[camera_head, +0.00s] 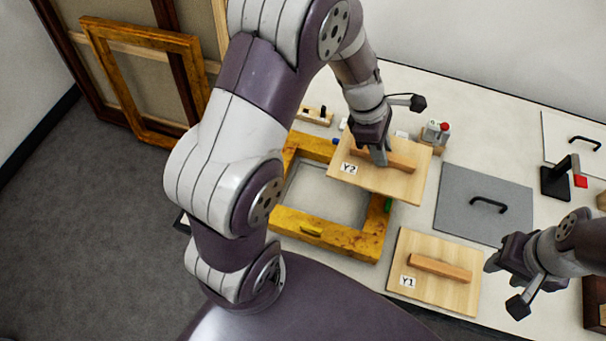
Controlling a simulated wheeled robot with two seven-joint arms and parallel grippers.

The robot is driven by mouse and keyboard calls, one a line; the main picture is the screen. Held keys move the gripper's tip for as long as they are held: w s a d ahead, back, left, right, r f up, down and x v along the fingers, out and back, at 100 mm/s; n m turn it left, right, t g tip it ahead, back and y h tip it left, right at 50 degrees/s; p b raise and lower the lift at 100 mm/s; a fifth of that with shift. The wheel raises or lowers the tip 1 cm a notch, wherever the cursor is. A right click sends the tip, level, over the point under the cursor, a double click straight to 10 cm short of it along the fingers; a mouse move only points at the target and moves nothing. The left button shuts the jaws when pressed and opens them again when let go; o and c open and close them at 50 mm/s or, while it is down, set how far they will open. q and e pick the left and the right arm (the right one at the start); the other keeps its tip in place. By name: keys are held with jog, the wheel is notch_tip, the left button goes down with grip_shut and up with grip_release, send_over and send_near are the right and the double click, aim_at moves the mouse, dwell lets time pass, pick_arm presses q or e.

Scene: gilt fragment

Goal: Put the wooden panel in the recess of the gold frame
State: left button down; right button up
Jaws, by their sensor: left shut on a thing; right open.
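A wooden panel labelled Y2 (400,184) has a wooden bar handle on top. My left gripper (379,157) is shut on that handle and holds the panel over the upper right part of the gold frame (340,240). The frame lies on the table, and its open recess (318,197) shows a grey floor. The panel hides the frame's upper right corner, and my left arm hides part of its left side. A second wooden panel labelled Y1 (455,289) lies on the table to the lower right of the frame. My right gripper (503,284) is open and empty, right of panel Y1.
A grey panel with a black handle (485,206) lies right of the frame. A black stand with a red part (560,178) and a white panel (570,135) are farther right. A small device with a red knob (437,132) stands behind. Empty picture frames (150,85) lean at the left.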

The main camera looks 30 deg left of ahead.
aim_at(357, 164)
pick_arm(q)
jog(key=s+a+f, duration=0.3)
jog(key=shift+s+a+f+b, duration=0.15)
jog(key=shift+s+f+b, duration=0.05)
jog(key=shift+s+b, duration=0.1)
jog(key=s+a+f, duration=0.2)
jog(key=a, duration=0.1)
jog(key=s+a+f, duration=0.1)
jog(key=a, duration=0.1)
jog(key=shift+s+a+f, duration=0.1)
jog(key=shift+s+f, duration=0.15)
jog(key=shift+s, duration=0.1)
jog(key=shift+s+f+b, duration=0.1)
jog(key=shift+f+b, duration=0.2)
jog(key=shift+b, duration=0.05)
notch_tip(357, 164, down, 3)
jog(key=shift+f+b, duration=0.1)
jog(key=shift+b, duration=0.2)
jog(key=shift+f, duration=0.2)
pick_arm(e)
jog(key=shift+w+d+f, duration=0.1)
jog(key=shift+d+f, duration=0.15)
jog(key=shift+f, duration=0.75)
pick_arm(q)
jog(key=shift+f, duration=0.2)
jog(key=c, duration=1)
grip_release()
pick_arm(e)
jog(key=shift+f, duration=0.15)
